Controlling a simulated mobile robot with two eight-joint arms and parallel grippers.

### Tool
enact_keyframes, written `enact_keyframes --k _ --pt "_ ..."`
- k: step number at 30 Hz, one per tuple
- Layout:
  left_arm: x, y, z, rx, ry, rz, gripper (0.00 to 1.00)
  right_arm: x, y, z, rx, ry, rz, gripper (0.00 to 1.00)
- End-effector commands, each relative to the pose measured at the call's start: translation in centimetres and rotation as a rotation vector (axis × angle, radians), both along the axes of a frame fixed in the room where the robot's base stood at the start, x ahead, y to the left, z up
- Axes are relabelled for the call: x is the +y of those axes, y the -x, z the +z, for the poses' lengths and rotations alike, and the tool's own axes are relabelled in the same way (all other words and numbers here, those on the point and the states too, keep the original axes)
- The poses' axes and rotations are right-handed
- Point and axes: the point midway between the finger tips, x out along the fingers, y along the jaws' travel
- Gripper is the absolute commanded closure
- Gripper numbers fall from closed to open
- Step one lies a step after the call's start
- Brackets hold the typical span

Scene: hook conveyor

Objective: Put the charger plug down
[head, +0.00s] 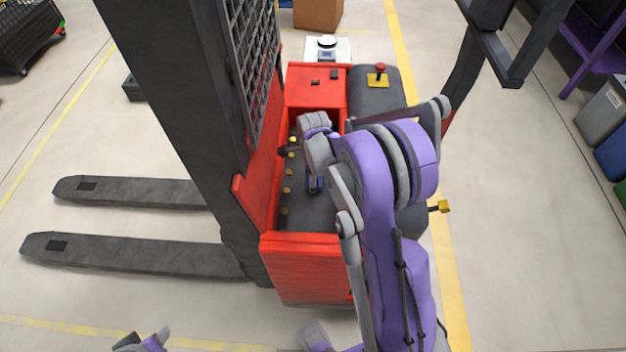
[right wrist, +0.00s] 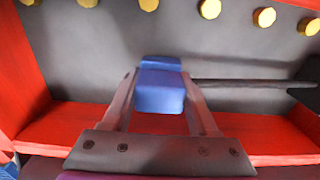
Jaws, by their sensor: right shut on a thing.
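The charger plug is a blue block (right wrist: 158,98) between the two fingers of my right gripper (right wrist: 159,76). The gripper is shut on it, inside a dark grey bay with red walls. In the head view a small blue patch (head: 315,185) shows in the bay of the red forklift (head: 310,265), beside my right arm, which hides much of the bay's right side. Part of my left gripper (head: 146,342) shows at the bottom edge; its jaw opening is not clear.
Several yellow knobs (head: 287,189) line the bay's inner side. A dark rod (right wrist: 250,83) runs right from behind the plug in the wrist view. The forklift's black mast (head: 175,100) stands left of the bay, with forks (head: 130,255) on open floor.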

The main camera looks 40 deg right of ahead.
Motion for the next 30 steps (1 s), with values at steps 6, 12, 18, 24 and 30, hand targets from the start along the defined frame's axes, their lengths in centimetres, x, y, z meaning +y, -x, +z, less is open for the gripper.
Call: enact_keyframes --k 6,12,18,24,30 --pt "0.0 0.0 -0.1 0.0 0.0 0.0 0.5 0.0 0.0 -1.0 0.0 0.0 0.001 1.0" --pt "0.0 0.1 -0.4 0.002 0.0 0.0 0.5 0.0 0.0 -1.3 0.0 0.0 0.001 1.0" --pt "0.0 0.2 -1.1 0.004 0.0 0.0 0.5 0.0 0.0 -1.9 0.0 0.0 0.001 1.0" --pt "0.0 0.3 -1.4 0.005 0.0 0.0 0.5 0.0 0.0 -2.2 0.0 0.0 0.001 1.0" --pt "0.0 0.2 -1.3 0.005 0.0 0.0 0.5 0.0 0.0 -2.1 0.0 0.0 0.001 0.1"
